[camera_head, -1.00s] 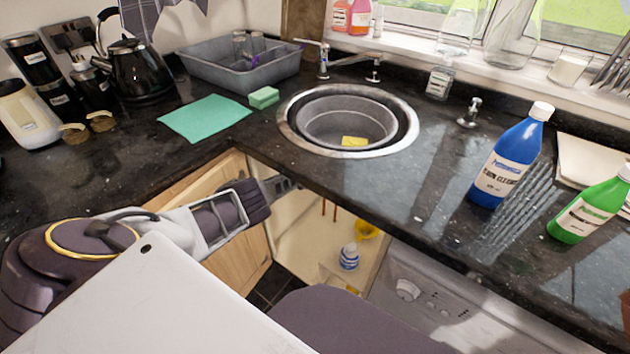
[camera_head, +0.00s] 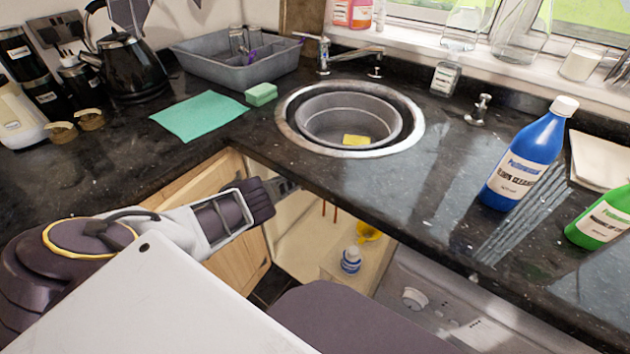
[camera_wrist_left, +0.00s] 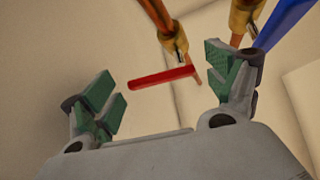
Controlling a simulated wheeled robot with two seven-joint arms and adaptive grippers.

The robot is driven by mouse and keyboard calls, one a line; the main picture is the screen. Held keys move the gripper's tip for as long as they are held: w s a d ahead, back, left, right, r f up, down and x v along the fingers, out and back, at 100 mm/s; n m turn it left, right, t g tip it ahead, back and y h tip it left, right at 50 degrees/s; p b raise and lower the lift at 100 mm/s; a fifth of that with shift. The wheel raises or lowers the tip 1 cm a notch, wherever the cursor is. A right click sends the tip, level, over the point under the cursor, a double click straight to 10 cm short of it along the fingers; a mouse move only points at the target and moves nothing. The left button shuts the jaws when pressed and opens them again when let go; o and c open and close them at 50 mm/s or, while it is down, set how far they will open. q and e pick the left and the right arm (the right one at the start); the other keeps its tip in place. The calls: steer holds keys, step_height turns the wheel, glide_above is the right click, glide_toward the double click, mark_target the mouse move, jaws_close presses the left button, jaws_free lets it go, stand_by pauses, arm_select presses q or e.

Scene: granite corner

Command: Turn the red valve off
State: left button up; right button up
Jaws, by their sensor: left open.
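The red valve handle (camera_wrist_left: 162,77) shows in the left wrist view as a flat red lever, lying across the space between my left gripper's fingers. My left gripper (camera_wrist_left: 165,90) is open, with green pads on both fingers; I cannot tell whether it touches the lever. Copper pipes with brass fittings (camera_wrist_left: 173,42) run beside and behind the lever. In the head view my left gripper (camera_head: 283,187) reaches into the open cupboard under the sink, and its fingertips are partly hidden by the worktop edge. The red lever is hidden there. My right gripper is not in view.
A blue pipe or lever (camera_wrist_left: 283,22) is close to the right finger. The dark worktop (camera_head: 300,172) overhangs the cupboard; its wooden door (camera_head: 235,248) stands open beside my arm.

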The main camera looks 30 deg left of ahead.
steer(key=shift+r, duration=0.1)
arm_select(q)
steer(key=c, duration=0.9)
steer(key=shift+c, duration=0.7)
steer(key=shift+a+f+b, duration=0.1)
steer(key=shift+b, duration=0.2)
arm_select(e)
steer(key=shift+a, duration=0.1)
arm_select(q)
steer(key=shift+a+f+n+h+b, duration=0.15)
steer(key=shift+n+h+b, duration=0.35)
steer(key=shift+h+b, duration=0.7)
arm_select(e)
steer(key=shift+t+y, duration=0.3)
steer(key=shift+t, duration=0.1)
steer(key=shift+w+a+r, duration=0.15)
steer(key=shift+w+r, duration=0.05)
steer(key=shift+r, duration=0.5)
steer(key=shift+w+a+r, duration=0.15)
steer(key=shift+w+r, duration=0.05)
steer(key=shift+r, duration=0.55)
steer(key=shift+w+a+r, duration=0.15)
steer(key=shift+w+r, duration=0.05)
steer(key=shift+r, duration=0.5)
